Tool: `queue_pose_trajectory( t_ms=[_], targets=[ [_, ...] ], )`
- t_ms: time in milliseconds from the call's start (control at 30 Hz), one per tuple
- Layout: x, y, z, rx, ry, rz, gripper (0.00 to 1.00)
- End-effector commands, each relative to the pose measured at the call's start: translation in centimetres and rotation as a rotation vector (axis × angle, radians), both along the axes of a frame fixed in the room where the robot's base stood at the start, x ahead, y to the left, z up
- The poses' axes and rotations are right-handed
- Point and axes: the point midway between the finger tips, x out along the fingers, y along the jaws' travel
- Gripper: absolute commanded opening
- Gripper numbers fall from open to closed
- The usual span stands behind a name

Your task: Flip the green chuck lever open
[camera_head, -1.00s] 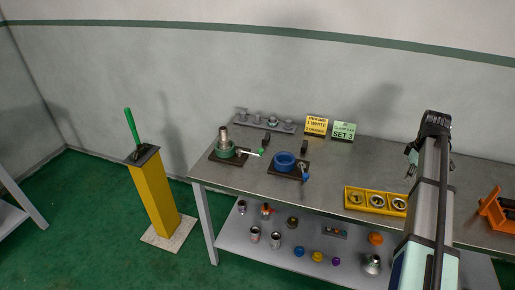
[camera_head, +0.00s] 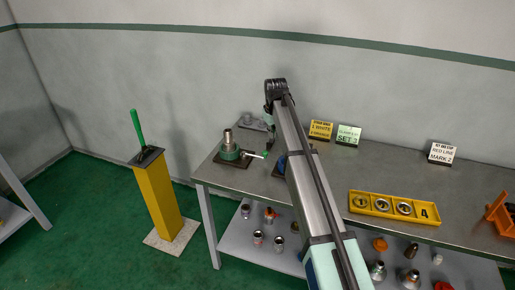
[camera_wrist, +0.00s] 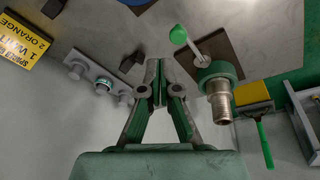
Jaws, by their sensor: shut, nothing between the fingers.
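The green chuck (camera_head: 230,153) sits on a dark base plate at the left end of the bench, with a threaded metal pipe upright in it. Its lever is a pale rod with a green knob (camera_head: 265,154) sticking out to the right. In the wrist view the green chuck (camera_wrist: 216,72) is right of my gripper (camera_wrist: 157,68), and the lever knob (camera_wrist: 178,35) is just beyond the fingertips, slightly right. My fingers are shut and empty, apart from the lever. In the head view my arm hides most of my gripper.
My arm mostly covers the blue chuck (camera_head: 281,164). A grey rack of fittings (camera_wrist: 103,85) lies left of my fingers in the wrist view, near the yellow sign (camera_wrist: 20,40). A yellow post (camera_head: 159,198) with a green handle stands left of the bench. A yellow tray (camera_head: 394,207) is at right.

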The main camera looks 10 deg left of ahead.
Motion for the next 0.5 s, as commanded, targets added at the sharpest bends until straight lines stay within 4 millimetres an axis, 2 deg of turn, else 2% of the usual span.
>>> queue_pose_trajectory(
  t_ms=[33, 67, 200, 500],
  targets=[
    [1.1, 1.3, 0.3, 0.023, -0.017, -0.067, 0.0],
    [1.6, 1.6, 0.5, 0.039, -0.026, -0.113, 0.0],
    [3.2, 1.8, 0.9, 0.105, -0.057, -0.302, 0.0],
    [3.8, 1.9, 1.1, 0.173, -0.073, -0.488, 0.0]
  ],
)
